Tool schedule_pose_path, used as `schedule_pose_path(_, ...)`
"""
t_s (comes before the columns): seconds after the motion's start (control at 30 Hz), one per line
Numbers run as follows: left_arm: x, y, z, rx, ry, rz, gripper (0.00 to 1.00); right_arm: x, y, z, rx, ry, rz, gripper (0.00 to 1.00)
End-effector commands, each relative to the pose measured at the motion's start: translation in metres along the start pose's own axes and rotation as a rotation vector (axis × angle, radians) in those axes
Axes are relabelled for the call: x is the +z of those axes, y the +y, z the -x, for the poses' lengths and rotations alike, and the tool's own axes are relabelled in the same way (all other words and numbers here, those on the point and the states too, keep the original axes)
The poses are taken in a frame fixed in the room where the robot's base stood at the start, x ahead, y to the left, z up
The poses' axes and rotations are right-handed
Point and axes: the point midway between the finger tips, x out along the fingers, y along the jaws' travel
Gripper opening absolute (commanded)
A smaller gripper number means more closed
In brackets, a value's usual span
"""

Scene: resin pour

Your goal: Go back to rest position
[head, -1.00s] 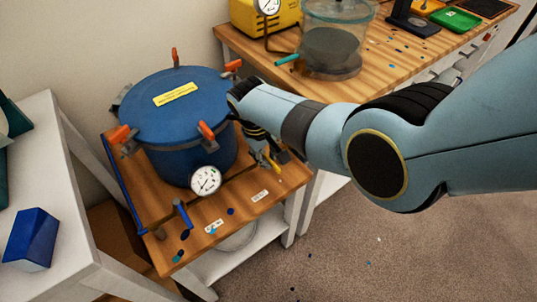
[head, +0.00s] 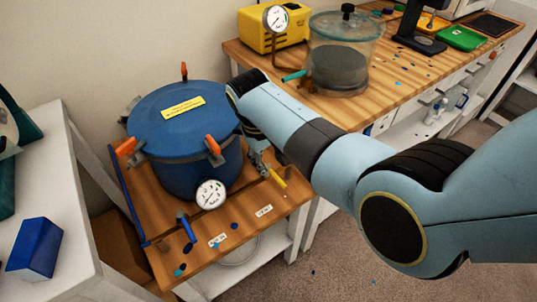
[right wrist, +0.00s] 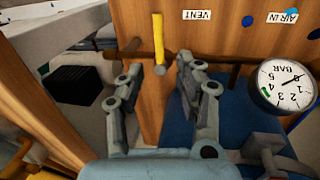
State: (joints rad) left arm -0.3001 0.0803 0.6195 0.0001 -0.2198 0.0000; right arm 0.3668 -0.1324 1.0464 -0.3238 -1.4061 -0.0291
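My right gripper (head: 259,160) points down beside the right side of the blue lidded pressure pot (head: 168,113), partly hidden behind my forearm. In the right wrist view my right gripper (right wrist: 162,72) has its two grey fingers apart and nothing is clasped between them. A yellow valve handle (right wrist: 158,42) shows just beyond the fingertips, between them in the picture; I cannot tell if they touch it. In the head view the yellow handle (head: 277,178) sticks out by the VENT label. My left gripper is not in view.
The pot has orange-handled clamps and a gauge (head: 211,194), and stands on a wooden-topped cart (head: 240,207). A blue valve handle (head: 187,227) is at the front. A clear chamber (head: 340,60) and yellow pump (head: 268,28) stand on the bench behind. A white table (head: 75,215) is at left.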

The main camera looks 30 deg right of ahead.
Motion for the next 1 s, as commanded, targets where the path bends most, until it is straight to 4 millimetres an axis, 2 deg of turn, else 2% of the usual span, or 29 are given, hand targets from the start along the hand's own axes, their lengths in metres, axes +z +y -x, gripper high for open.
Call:
schedule_pose_path(0.1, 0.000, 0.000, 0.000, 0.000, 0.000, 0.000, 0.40, 0.000, -0.001, 0.014, -0.001, 0.001, 0.001, 0.35)
schedule_pose_path(0.2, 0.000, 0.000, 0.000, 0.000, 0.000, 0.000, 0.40, 0.000, -0.001, 0.019, -0.001, 0.001, 0.001, 0.35)
schedule_pose_path(0.73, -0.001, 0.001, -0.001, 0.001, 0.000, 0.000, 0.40, 0.003, -0.001, 0.016, -0.001, -0.006, 0.002, 0.35)
schedule_pose_path(0.77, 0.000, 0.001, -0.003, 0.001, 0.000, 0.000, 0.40, 0.006, -0.002, 0.011, -0.001, -0.012, 0.003, 0.35)
schedule_pose_path(0.87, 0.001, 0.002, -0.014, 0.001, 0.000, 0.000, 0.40, 0.032, -0.005, -0.019, 0.002, -0.056, 0.009, 0.35)
schedule_pose_path(0.97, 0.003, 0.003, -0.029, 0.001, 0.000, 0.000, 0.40, 0.081, -0.008, -0.069, 0.007, -0.143, 0.022, 0.35)
schedule_pose_path(1.0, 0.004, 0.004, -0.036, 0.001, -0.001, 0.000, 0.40, 0.105, -0.011, -0.092, 0.005, -0.181, 0.030, 0.35)
